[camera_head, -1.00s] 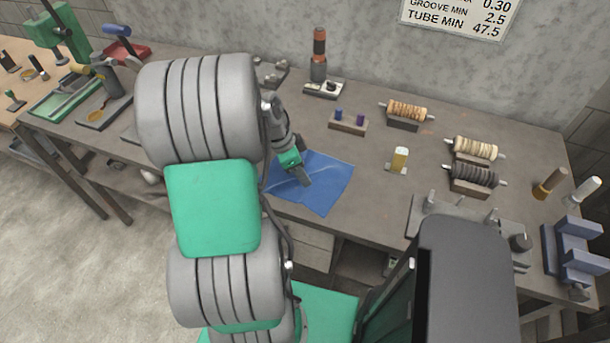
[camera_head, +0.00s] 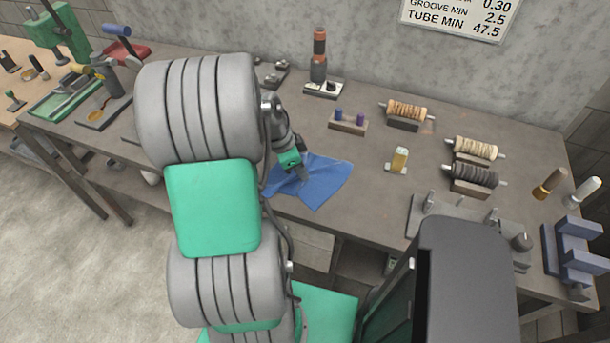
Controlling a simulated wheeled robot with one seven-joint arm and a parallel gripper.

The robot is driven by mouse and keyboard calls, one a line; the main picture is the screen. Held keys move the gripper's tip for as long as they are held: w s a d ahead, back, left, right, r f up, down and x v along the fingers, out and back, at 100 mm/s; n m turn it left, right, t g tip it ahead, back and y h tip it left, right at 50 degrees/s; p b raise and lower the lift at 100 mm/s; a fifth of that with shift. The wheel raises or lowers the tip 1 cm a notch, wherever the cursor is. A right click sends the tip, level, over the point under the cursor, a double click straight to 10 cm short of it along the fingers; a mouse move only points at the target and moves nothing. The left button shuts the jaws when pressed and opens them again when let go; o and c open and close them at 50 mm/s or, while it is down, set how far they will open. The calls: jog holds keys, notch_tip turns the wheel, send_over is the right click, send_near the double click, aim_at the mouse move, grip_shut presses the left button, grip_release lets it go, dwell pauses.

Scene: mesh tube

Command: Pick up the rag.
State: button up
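The blue rag (camera_head: 326,182) lies on the workbench, left of the middle. Its left part is bunched up into folds, and its right part lies flatter. My gripper (camera_head: 303,174) points down into the bunched part, and its fingertips are partly hidden in the cloth. The fingers look closed together with the cloth gathered around them. The rag's right and front parts still rest on the bench. My arm hides the area left of the rag.
A block with blue and purple pegs (camera_head: 348,122) stands behind the rag. A yellow-topped piece (camera_head: 399,160) is to its right. Wound spools (camera_head: 407,111) and a dark fixture plate (camera_head: 470,222) lie further right. The bench (camera_head: 370,195) is clear just right of the rag.

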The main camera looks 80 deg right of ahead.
jog(key=shift+c, duration=0.4)
jog(key=shift+r, duration=0.3)
grip_shut()
notch_tip(320, 180, up, 20)
jog(key=p, duration=0.8)
jog(key=shift+r+p, duration=0.2)
jog(key=shift+p, duration=0.1)
